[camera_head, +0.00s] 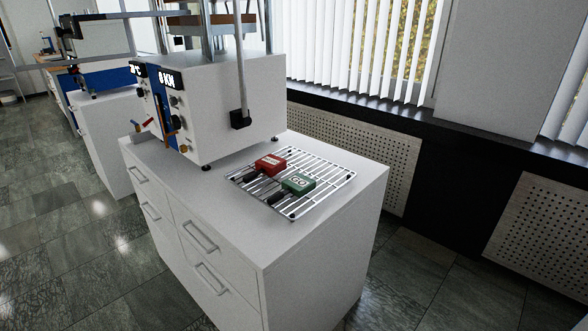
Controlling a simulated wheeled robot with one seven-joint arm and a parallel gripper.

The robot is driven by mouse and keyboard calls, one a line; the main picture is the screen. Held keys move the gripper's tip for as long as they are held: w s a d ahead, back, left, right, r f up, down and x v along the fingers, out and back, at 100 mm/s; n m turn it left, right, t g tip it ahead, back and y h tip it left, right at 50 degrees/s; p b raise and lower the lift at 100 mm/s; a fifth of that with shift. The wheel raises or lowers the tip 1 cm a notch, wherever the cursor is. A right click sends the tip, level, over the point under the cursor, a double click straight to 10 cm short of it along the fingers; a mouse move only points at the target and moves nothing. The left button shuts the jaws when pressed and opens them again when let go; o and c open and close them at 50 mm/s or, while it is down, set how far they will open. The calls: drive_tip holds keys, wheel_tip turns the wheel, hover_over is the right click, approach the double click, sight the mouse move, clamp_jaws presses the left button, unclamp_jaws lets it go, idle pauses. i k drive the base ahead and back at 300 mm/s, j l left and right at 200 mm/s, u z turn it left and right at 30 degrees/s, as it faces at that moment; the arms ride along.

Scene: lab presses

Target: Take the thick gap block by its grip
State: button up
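Two blocks with dark grips lie side by side on a white wire rack (333,182) on top of the white cabinet. The red block (270,162) is farther back, with its dark grip (251,177) pointing left and toward the front. The green block (299,183) lies in front and to the right, with its grip (274,198) pointing the same way. Both have pale lettering on top that is too small to read surely. I cannot tell which block is thicker. My gripper is not in view.
A white lab press (210,95) with a blue panel and lit display stands on the cabinet (310,280) just behind the rack. Its lever (241,70) hangs close to the red block. Another press stands at the back left. Tiled floor (60,230) is free at the left.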

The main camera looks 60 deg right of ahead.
sight(270, 164)
drive_tip(key=i+z, duration=0.2)
drive_tip(key=z, duration=0.3)
drive_tip(key=i+z, duration=0.15)
drive_tip(key=z, duration=0.3)
drive_tip(key=i+j+z, duration=0.15)
drive_tip(key=z, duration=0.35)
drive_tip(key=i+j+z, duration=0.1)
drive_tip(key=i+j, duration=0.2)
drive_tip(key=i+j+z, duration=0.15)
drive_tip(key=i+j, duration=0.15)
drive_tip(key=i+j+z, duration=0.1)
drive_tip(key=i+j, duration=0.15)
drive_tip(key=j, duration=0.25)
drive_tip(key=i+j+z, duration=0.1)
drive_tip(key=i+j, duration=0.15)
drive_tip(key=j, duration=0.2)
